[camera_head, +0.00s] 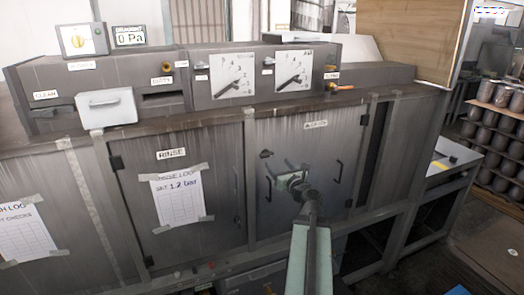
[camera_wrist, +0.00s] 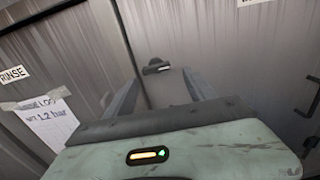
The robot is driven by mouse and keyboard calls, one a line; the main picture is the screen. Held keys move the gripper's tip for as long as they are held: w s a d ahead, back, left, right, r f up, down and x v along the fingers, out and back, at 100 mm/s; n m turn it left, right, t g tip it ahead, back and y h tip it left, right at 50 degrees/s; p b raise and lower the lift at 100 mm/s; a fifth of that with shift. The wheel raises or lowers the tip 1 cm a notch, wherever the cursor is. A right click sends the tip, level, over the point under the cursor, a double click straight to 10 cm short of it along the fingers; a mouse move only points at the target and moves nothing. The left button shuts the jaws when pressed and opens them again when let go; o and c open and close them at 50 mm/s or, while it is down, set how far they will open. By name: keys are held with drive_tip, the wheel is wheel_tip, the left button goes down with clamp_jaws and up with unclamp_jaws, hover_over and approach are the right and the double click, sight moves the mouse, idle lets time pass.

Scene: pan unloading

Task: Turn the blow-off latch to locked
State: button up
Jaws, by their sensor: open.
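A small dark latch (camera_head: 266,154) with a short lever sits near the upper left edge of the right cabinet door (camera_head: 340,140). In the wrist view the latch (camera_wrist: 157,67) lies just beyond and between my fingertips, its lever roughly level with a pale end to the right. I cannot read any mark for its locked position. My gripper (camera_head: 287,178) is in front of this door, a little below and right of the latch in the head view. In the wrist view my gripper (camera_wrist: 160,80) has its two fingers well apart with nothing between them.
The door marked RINSE (camera_head: 195,190), with a taped paper log (camera_head: 180,198), is to the left. Above are two dial gauges (camera_head: 233,74) and a pale box (camera_head: 107,108) jutting from the front.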

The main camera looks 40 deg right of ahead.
sight(268, 156)
drive_tip(key=x, duration=0.8)
drive_tip(key=shift+w+a+f, duration=0.1)
drive_tip(key=shift+w+a, duration=0.15)
drive_tip(key=shift+a, duration=0.15)
drive_tip(key=shift+c, duration=0.3)
drive_tip(key=c, duration=1)
